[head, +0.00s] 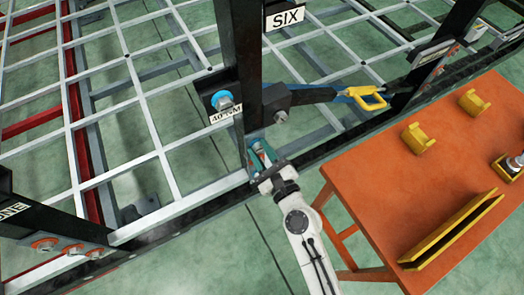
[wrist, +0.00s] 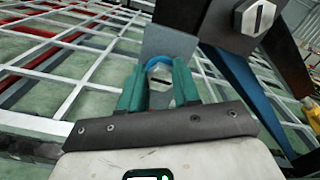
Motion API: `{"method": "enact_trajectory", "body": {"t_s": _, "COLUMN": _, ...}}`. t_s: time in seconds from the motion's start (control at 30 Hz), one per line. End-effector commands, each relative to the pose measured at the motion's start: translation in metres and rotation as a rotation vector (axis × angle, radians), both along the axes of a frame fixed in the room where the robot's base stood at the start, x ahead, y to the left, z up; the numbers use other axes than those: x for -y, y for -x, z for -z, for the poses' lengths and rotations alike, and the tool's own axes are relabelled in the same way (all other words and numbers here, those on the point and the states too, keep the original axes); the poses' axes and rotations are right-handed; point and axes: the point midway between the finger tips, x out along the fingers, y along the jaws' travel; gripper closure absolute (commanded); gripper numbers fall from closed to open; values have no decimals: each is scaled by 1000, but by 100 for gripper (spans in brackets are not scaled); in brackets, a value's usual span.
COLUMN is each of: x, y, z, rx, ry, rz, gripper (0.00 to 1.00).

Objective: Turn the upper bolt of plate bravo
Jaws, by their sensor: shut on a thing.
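My gripper (head: 262,158) reaches up to the foot of a dark post in the head view. In the wrist view its two green fingers (wrist: 159,90) are shut on a hex bolt (wrist: 160,78) with a slotted head and a blue ring. The bolt sits on a grey plate (wrist: 168,42); the fingers hide its sides. In the head view, a separate bolt with a blue ring (head: 222,100) sits higher on the post, above a tag reading 40 N·M (head: 225,115). I see no name on either plate, so I cannot tell which is bravo.
A dark block with a large slotted bolt (wrist: 254,16) is close to the right of my gripper. A yellow-handled tool (head: 366,97) lies beyond it. An orange table (head: 375,170) with yellow holders stands at the right. A white grid (head: 110,65) fills the left.

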Motion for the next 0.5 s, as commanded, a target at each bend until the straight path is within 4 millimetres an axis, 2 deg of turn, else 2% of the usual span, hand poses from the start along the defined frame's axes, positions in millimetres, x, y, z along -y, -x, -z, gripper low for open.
{"method": "enact_trajectory", "body": {"t_s": 0.5, "x": -3, "y": 0, "z": 2, "rx": 280, "ry": 407, "rz": 0, "gripper": 98}}
